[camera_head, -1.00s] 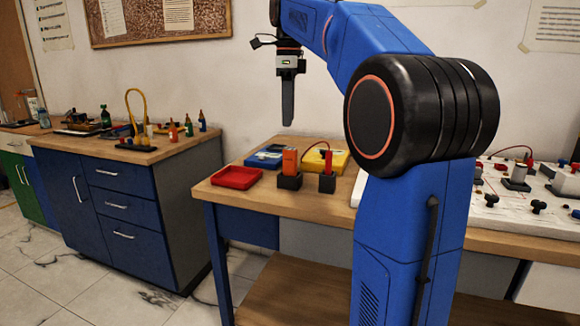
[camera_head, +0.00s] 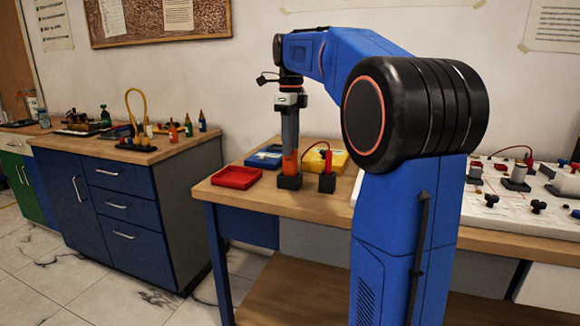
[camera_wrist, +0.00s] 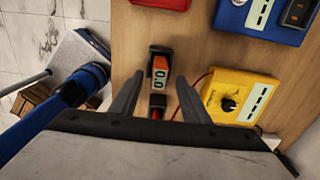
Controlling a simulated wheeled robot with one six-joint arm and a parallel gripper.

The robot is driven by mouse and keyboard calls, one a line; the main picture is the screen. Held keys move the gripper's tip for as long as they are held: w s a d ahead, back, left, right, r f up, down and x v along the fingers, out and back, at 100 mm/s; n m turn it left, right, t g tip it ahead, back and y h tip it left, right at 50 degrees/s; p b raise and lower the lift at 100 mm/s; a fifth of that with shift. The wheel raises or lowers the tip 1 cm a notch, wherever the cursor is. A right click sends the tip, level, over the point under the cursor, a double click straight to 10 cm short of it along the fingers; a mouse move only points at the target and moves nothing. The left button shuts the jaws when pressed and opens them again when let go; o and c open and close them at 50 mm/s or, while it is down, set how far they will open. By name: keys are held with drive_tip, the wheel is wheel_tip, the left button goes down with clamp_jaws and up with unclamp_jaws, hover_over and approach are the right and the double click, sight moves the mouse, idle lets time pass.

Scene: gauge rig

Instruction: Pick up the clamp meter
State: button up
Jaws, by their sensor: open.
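An orange meter (camera_head: 290,163) stands upright in a small black holder on the wooden workbench; I take it to be the clamp meter. In the wrist view this orange meter (camera_wrist: 161,69) shows a pale display with digits. My gripper (camera_head: 290,148) points down over it and hides its upper part in the head view. In the wrist view my gripper (camera_wrist: 159,77) is open, with one finger on each side of the meter. Whether either finger touches it, I cannot tell.
A red item in a black holder (camera_head: 327,181) stands just right of the meter. A red tray (camera_head: 237,177), a blue box (camera_head: 264,157) and a yellow box with a dial (camera_wrist: 240,97) are close by. A white board (camera_head: 500,195) lies on the right.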

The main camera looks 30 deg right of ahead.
sight(290, 162)
drive_tip(key=shift+a+f, duration=0.15)
drive_tip(key=shift+f, duration=3.05)
clamp_jaws()
